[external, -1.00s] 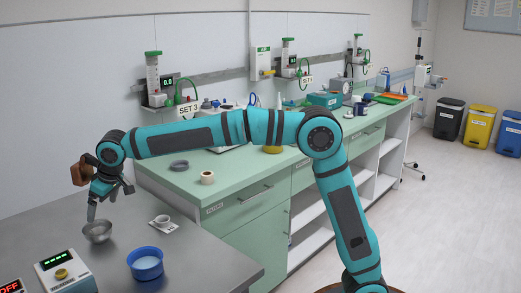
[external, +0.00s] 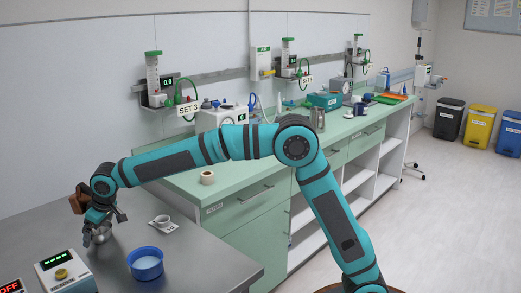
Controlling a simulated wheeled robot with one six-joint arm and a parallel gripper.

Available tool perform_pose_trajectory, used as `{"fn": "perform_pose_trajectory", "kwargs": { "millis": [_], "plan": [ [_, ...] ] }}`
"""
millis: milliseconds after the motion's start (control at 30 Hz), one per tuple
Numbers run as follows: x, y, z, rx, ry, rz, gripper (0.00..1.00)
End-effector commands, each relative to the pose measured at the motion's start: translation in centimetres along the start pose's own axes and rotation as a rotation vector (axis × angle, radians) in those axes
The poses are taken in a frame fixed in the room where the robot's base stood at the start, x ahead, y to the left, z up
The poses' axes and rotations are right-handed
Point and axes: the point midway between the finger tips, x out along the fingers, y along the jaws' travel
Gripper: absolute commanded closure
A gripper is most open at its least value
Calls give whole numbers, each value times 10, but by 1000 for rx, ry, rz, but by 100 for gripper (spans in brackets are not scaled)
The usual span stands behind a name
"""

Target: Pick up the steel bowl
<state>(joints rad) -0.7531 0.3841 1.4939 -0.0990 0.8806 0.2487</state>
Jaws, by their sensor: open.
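The steel bowl (external: 103,238) is on the grey metal table at the left, mostly hidden behind my gripper. My gripper (external: 97,232) points down at the bowl, with its fingertips at the bowl's height. The jaws are open. The picture is too small to tell whether a finger is inside the bowl or touches its rim.
A control box (external: 66,275) stands at the front left. The green counter (external: 227,191) behind holds a tape roll (external: 207,178) and equipment.

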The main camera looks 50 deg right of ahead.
Motion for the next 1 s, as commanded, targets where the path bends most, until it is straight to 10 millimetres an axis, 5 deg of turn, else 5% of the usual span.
{"fn": "perform_pose_trajectory", "kwargs": {
  "millis": [267,467,767,1000],
  "plan": [
    [5,0,0,1,2,0,0],
    [5,0,0,0,2,0,37],
    [3,0,-2,0,3,0,37],
    [-26,0,-14,0,4,-1,37]
  ]
}}
